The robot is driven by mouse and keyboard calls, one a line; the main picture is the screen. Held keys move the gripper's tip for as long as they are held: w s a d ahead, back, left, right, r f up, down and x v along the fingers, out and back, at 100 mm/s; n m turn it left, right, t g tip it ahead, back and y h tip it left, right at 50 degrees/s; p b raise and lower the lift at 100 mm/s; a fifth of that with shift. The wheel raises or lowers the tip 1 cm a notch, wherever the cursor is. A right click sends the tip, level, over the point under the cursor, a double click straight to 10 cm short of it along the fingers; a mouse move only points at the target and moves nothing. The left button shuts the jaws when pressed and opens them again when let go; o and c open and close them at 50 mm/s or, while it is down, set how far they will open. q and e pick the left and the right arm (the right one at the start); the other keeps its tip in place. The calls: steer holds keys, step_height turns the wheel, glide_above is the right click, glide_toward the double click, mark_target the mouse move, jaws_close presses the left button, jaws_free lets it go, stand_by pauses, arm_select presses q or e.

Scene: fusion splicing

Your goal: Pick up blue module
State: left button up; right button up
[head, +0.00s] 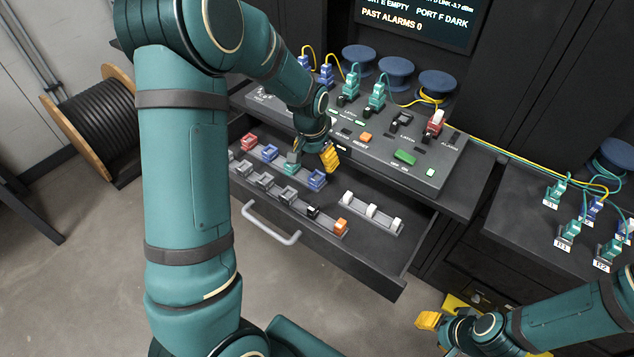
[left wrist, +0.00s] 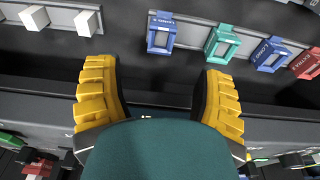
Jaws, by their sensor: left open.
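Two blue modules lie in the back row of the open drawer. One blue module (head: 317,180) is at that row's right end, just below my left gripper; the other (head: 270,153) is farther left. In the left wrist view the end blue module (left wrist: 160,33) lies ahead of the fingers, left of center, and the other (left wrist: 270,55) is to the right, with a teal module (left wrist: 222,42) between them. My left gripper (head: 329,160) is open and empty, apart from the modules; its fingers (left wrist: 163,95) are wide apart. My right gripper (head: 441,311) is low at right, away from the drawer; its opening is unclear.
A red module (head: 249,142) is at the row's left end. A front row holds grey holders, a black module (head: 312,212) and an orange one (head: 340,227). White pieces (head: 372,210) stand on a separate rack. The console (head: 450,160) overhangs the drawer behind my left gripper.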

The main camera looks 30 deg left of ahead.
mark_target(317, 178)
arm_select(q)
steer(key=f, duration=0.2)
steer(key=shift+w+f, duration=0.3)
steer(key=shift+f+b, duration=1)
steer(key=shift+f, duration=1.9)
steer(key=shift+o, duration=0.2)
steer(key=shift+s+r, duration=0.1)
steer(key=c, duration=1.1)
